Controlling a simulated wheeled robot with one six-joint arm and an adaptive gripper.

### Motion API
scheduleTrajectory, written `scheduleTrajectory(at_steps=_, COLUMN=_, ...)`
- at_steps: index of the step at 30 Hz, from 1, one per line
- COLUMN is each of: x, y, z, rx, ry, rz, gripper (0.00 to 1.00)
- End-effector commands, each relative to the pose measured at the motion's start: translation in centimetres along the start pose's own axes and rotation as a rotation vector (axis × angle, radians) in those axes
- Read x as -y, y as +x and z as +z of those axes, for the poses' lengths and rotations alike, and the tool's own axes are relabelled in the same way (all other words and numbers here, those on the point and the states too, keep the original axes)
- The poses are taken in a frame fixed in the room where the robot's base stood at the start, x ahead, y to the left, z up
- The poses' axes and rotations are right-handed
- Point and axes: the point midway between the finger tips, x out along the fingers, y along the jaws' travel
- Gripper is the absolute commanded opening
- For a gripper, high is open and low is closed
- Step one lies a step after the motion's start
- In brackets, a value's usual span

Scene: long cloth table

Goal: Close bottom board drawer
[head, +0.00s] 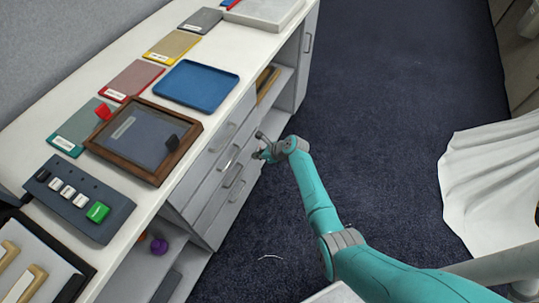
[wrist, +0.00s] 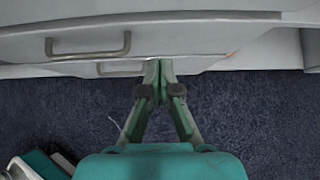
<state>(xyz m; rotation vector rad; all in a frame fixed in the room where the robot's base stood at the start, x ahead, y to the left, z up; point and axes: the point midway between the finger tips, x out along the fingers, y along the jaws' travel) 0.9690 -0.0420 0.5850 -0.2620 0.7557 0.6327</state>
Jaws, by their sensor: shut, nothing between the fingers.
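The drawer stack (head: 212,170) is set in the light grey cabinet under the table, with several drawers one above another, each with a metal bar handle. The bottom drawer (head: 226,208) is lowest, near the floor; I cannot tell for sure how far it stands out. My gripper (head: 262,152) is shut and empty, just right of the drawer fronts in the head view. In the wrist view its closed fingertips (wrist: 159,66) reach the lower edge of a grey drawer front, right of a bar handle (wrist: 88,48). Whether they touch is unclear.
The tabletop holds a brown-framed board (head: 106,155), a blue tray (head: 197,85) and a panel with a green button (head: 97,212). Open shelves flank the drawers. The dark carpet (head: 395,90) is clear to the right; a white cloth (head: 487,185) hangs at far right.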

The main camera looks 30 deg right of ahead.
Motion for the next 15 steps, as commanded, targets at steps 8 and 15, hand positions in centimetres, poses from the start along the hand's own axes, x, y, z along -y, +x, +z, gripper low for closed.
scheduleTrajectory(at_steps=8, x=0.0, y=-4.5, z=-0.2, rx=0.000, ry=0.002, rz=-0.002, gripper=0.00)
scheduleTrajectory(at_steps=15, x=0.0, y=-7.1, z=-0.2, rx=-0.002, ry=0.001, rz=-0.001, gripper=0.00)
